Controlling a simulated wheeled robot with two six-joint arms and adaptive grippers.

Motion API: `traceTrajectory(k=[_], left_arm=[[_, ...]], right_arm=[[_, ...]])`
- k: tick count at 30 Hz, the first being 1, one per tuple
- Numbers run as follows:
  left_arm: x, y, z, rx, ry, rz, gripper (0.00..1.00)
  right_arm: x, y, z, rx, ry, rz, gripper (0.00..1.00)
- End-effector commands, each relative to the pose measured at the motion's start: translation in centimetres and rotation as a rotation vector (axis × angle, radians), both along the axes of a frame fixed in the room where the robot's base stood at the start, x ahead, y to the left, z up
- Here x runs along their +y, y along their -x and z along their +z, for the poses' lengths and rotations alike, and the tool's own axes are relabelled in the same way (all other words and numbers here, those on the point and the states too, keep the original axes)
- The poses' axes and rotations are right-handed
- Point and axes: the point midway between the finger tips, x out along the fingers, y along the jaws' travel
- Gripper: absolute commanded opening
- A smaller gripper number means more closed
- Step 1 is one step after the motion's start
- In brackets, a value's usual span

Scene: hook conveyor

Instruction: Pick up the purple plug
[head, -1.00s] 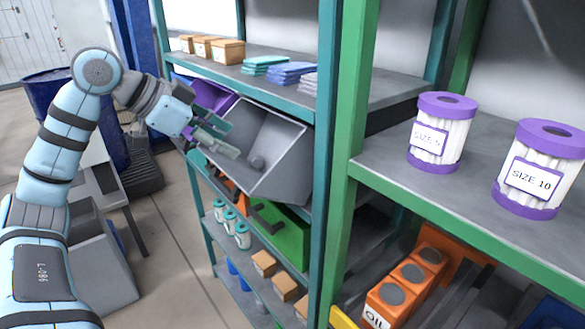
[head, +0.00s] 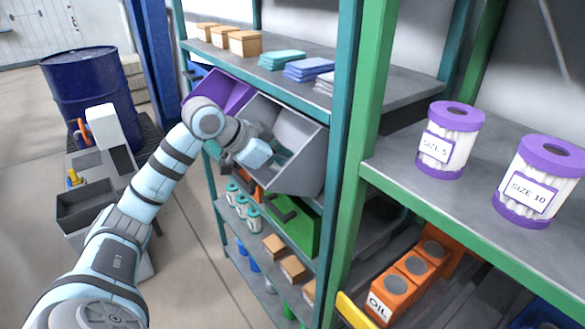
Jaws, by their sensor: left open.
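No purple plug can be made out. My left arm comes in from the lower left, and my left gripper (head: 284,158) is open at the mouth of the tilted grey bin (head: 305,155), its fingers reaching inside. My wrist and the gripper hide much of the bin's inside, so what lies between the fingers cannot be seen. A purple bin (head: 232,95) sits just left of the grey bin, partly behind my arm. My right gripper is not in view.
A shelf with small boxes (head: 245,43) and folded cloths (head: 307,69) runs above the bins. A green bin (head: 298,232) is below. A green post (head: 362,150) stands to the right, beside purple-capped filters (head: 450,140). A blue barrel (head: 92,95) stands at the left.

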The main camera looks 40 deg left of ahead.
Motion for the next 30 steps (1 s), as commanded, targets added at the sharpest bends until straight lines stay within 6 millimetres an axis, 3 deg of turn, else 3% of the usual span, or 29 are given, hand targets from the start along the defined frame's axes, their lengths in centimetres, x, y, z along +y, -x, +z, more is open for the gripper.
traceTrajectory(k=[1,6,9,19,25,27,30], left_arm=[[0.0,0.0,0.0,0.0,0.0,0.0,0.48],[0.0,0.0,0.0,-0.001,0.001,0.0,0.21],[0.0,0.0,0.0,0.0,0.001,-0.001,0.1],[-0.1,-0.1,0.4,-0.003,0.002,0.0,0.1],[0.0,-0.1,3.5,-0.007,0.002,0.0,0.1],[0.5,0.5,1.6,-0.071,0.019,0.004,0.1],[0.6,0.9,1.0,-0.171,0.059,0.004,0.1]], right_arm=[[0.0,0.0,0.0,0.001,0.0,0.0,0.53],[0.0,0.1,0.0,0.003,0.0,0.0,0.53],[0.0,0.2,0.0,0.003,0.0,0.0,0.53],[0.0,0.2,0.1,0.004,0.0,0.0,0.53],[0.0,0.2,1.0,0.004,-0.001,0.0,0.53],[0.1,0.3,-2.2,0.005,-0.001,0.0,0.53],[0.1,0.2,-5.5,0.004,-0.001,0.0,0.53]])
